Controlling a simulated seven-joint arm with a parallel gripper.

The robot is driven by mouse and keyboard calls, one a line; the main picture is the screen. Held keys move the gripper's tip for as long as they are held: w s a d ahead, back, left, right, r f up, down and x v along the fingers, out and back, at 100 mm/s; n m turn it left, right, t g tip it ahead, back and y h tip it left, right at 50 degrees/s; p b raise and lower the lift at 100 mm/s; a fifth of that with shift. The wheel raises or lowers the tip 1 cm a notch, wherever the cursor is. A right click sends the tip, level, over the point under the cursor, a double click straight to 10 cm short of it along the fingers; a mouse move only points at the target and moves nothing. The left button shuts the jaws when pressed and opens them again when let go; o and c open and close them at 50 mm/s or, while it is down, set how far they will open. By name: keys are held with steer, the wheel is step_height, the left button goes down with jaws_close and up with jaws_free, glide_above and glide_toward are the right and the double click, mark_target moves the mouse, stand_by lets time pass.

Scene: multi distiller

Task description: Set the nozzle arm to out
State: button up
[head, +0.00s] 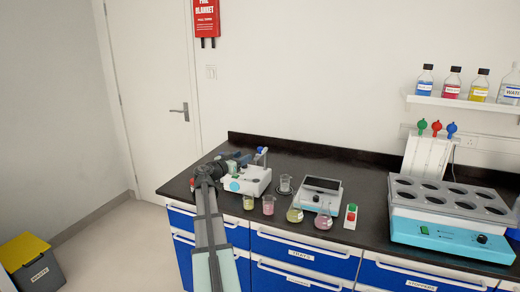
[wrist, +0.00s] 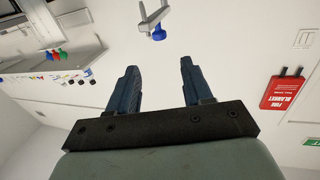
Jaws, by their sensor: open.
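A white benchtop device (head: 250,182) stands at the left end of the dark bench in the head view. An upright post with a blue top (head: 262,151) rises at its back right; it looks like the nozzle arm, though small here. In the wrist view a grey forked piece with a blue end (wrist: 157,30), probably this nozzle arm, shows at the top middle. My gripper (wrist: 157,75) is open and empty, its two dark blue fingers apart, with the forked piece beyond the fingertips. In the head view my arm partly hides the device's left side.
Several small beakers with coloured liquid, including a pink one (head: 268,205), stand in front of the device. A scale (head: 318,195) and a large teal-fronted block with wells (head: 440,222) stand to the right. A bottle shelf (head: 462,103) hangs above the bench's right end.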

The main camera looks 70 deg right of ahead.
mark_target(260, 148)
steer(key=x, duration=1.3)
steer(key=shift+f, duration=0.1)
jaws_close()
